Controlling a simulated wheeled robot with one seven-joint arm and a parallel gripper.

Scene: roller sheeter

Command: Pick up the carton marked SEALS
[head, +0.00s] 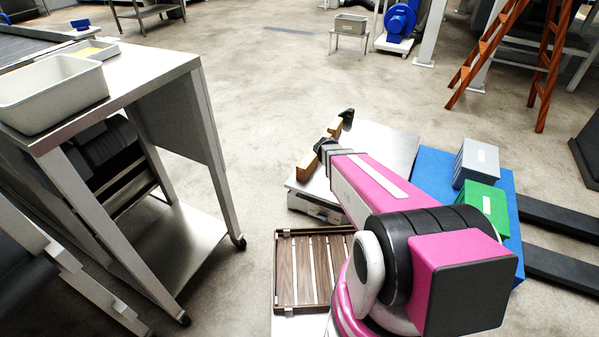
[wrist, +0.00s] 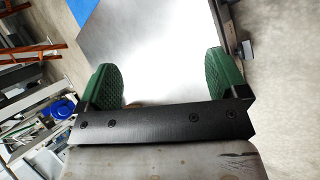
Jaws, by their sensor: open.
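No SEALS lettering is readable in either view. A grey carton with a pale label (head: 477,162) and a green carton with a pale label (head: 484,207) stand on a blue platform (head: 436,172) at the right. A brown box-like thing (head: 306,166) is on the left edge of a metal-topped stand (head: 378,142), partly hidden by the end of my arm. My gripper (wrist: 168,80) is open, its green pads wide apart, over a bright metal surface (wrist: 155,35). A small brown sliver shows low between the pads; I cannot tell what it is.
A steel table (head: 125,85) with a pale bin (head: 52,92) stands at the left. A slatted wooden tray (head: 312,268) lies in front of the stand. Dark forks (head: 560,220) extend right of the blue platform. An orange ladder (head: 490,50) stands behind. The floor at centre is clear.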

